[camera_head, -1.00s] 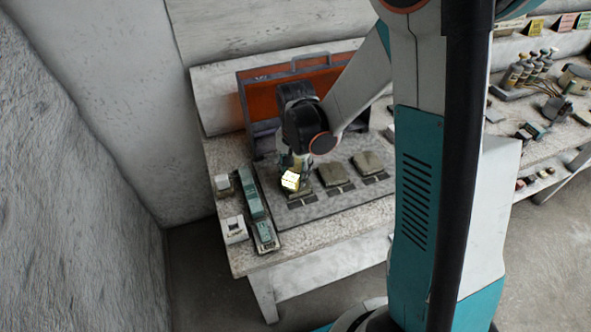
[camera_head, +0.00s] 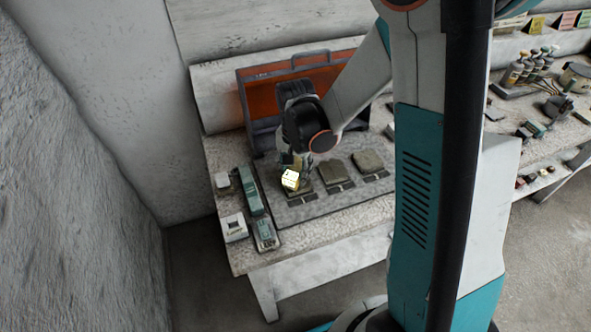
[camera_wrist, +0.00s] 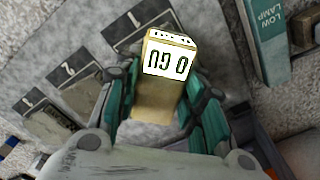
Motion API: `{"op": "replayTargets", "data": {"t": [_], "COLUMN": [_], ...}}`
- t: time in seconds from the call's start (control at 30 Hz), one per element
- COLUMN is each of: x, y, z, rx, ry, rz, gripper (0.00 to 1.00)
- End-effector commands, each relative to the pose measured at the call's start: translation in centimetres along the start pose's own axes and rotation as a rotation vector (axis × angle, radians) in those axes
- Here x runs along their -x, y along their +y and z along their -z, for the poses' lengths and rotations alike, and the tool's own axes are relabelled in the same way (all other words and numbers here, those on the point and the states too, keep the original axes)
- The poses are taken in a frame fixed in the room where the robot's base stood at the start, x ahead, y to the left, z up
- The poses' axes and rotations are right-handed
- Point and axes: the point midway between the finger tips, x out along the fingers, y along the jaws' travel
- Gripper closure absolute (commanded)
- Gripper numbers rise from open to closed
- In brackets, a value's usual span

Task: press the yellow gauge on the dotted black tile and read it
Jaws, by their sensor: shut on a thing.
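The yellow gauge (camera_head: 290,180) is a small block between the fingers of my gripper (camera_head: 297,163). In the wrist view my gripper (camera_wrist: 163,112) is shut on the gauge (camera_wrist: 158,95), whose white display shows dark digits upside down; I cannot read them surely. The gauge is low over the leftmost of three tiles (camera_head: 303,189); I cannot tell whether it touches. That tile is mostly hidden. The middle tile (camera_head: 333,171) and right tile (camera_head: 368,161) show bare tops. I cannot make out dots on any tile.
Dark labels lie in front of the tiles on a grey board (camera_head: 335,208). Teal boxes (camera_head: 249,190) and a white device (camera_head: 233,227) stand at the left. An open orange-lined case (camera_head: 260,100) stands behind.

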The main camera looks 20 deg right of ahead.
Motion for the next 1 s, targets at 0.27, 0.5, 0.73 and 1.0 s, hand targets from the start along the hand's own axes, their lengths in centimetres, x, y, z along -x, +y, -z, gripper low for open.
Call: {"op": "replayTargets", "data": {"t": [0.27,0.5,0.73,1.0], "x": [-0.35,-0.61,-0.66,-0.68], "y": [0.00,0.00,0.00,0.00], "z": [0.00,0.00,0.00,0.00], "rx": [0.000,0.000,0.000,0.000], "ry": [0.000,0.000,0.000,0.000], "rz": [0.000,0.000,0.000,0.000], "gripper": [0.83,0.83,0.83,0.83]}}
